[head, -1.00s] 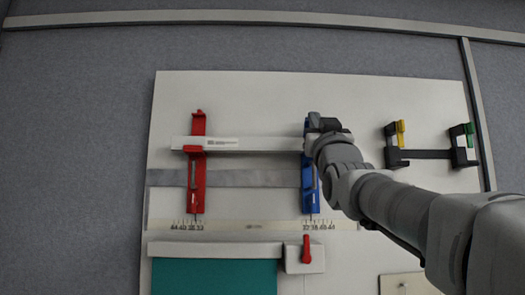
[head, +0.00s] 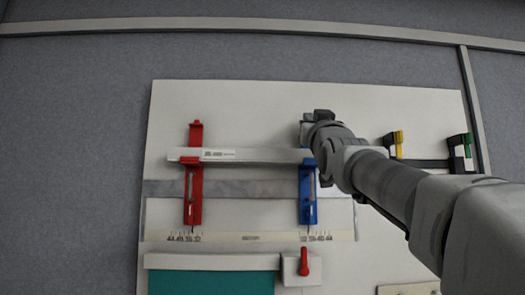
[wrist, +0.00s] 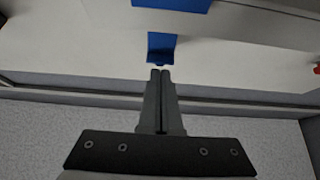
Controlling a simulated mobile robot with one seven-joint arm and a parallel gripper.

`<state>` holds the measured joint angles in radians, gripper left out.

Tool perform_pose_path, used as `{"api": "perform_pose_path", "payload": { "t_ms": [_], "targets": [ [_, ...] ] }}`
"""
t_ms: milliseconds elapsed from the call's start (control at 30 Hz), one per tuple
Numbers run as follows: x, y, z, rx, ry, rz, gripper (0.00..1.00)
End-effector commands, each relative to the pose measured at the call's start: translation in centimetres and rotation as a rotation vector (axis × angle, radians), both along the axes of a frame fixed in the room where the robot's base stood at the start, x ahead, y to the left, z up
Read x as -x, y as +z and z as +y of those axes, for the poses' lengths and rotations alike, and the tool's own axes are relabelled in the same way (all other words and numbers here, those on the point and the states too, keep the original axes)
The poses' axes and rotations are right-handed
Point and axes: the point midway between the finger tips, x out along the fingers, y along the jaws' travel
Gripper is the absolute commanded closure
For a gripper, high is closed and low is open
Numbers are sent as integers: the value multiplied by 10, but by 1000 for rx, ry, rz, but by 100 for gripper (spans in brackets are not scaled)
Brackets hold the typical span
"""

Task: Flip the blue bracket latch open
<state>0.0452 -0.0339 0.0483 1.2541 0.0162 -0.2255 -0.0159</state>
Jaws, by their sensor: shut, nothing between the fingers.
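The blue bracket (head: 308,208) is upright on the pale panel, at the right end of a light horizontal bar. Its upper end is hidden behind my gripper (head: 318,115) and wrist in the head view. In the wrist view the blue latch end (wrist: 160,45) shows as a small blue lip at top centre, with more of the blue bracket (wrist: 172,4) at the top edge. My gripper's two fingers (wrist: 160,73) are shut together and empty, with their tips just below the lip. I cannot tell whether they touch it.
A matching red bracket (head: 195,185) is at the bar's left end. A small red lever (head: 304,262) sits below the blue bracket. Yellow (head: 395,142) and green (head: 460,146) latches on a dark bar are to the right, partly behind my arm. The left wall is clear.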

Motion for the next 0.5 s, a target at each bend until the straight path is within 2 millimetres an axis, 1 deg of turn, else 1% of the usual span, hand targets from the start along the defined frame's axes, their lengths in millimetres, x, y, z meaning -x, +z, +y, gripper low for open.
{"api": "perform_pose_path", "payload": {
  "t_ms": [200, 500],
  "targets": [
    [-11, 7, 0, 0, 0, 2, 100],
    [-18, 11, 0, 1, -1, 1, 100]
  ]
}}
